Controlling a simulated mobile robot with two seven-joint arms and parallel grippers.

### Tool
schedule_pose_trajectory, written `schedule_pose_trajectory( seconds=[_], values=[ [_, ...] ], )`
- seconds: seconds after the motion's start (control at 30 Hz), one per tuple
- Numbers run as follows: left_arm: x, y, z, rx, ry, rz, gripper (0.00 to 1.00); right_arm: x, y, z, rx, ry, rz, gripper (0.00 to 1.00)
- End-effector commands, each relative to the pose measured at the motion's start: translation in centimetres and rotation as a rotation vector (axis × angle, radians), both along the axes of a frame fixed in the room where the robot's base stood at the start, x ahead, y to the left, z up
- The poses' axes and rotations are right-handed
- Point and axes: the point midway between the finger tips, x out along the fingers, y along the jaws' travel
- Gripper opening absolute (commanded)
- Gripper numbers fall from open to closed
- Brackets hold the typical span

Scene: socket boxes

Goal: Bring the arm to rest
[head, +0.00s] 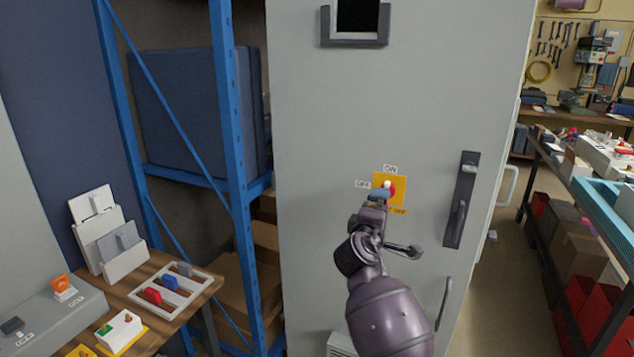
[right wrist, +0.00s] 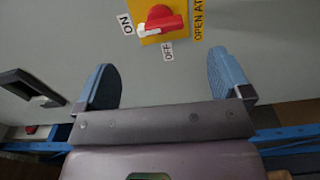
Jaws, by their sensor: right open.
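My right gripper (head: 379,194) is in front of the grey cabinet door (head: 330,130), near a red rotary switch knob (head: 390,188) on a yellow plate (head: 402,178). In the right wrist view the right gripper (right wrist: 165,80) is open, with two blue finger pads wide apart and nothing between them. The red knob (right wrist: 165,22) is beyond the fingertips there, apart from them. Its white tip points toward the ON label (right wrist: 125,23); the OFF label (right wrist: 168,51) is to the side. My left gripper is not in view.
A black door handle (head: 462,200) is right of the switch. A blue shelf frame (head: 228,110) stands left of the cabinet. A wooden bench (head: 205,290) at lower left holds a white tray (head: 150,309) and switch parts. A cluttered workbench is at right.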

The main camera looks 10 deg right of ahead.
Motion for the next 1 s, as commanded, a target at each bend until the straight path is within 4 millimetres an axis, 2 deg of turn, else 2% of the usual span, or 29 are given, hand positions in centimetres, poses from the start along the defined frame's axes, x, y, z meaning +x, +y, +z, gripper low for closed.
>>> schedule_pose_trajectory(
  seconds=[0.17, 0.33, 0.43, 0.57, 0.67, 0.87, 1.0],
  values=[
    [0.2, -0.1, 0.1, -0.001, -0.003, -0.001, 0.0, 0.6, 1.2, 0.4, 0.141, -0.09, 0.084, 0.96],
    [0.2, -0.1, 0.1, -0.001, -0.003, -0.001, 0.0, 0.7, 3.5, 2.2, 0.383, -0.217, 0.244, 0.96],
    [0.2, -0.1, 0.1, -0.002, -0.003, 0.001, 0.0, 0.0, 4.2, 1.5, 0.517, -0.258, 0.32, 0.96],
    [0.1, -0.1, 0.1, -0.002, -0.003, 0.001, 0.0, -1.8, 4.5, -0.8, 0.702, -0.285, 0.4, 0.96],
    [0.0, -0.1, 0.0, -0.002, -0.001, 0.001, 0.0, -3.9, 4.3, -3.4, 0.841, -0.292, 0.44, 0.96],
    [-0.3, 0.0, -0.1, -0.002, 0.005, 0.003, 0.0, -9.4, 3.4, -9.6, 1.106, -0.275, 0.466, 0.96],
    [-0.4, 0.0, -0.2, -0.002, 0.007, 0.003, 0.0, -13.9, 2.5, -13.8, 1.257, -0.252, 0.443, 0.96]
  ],
)
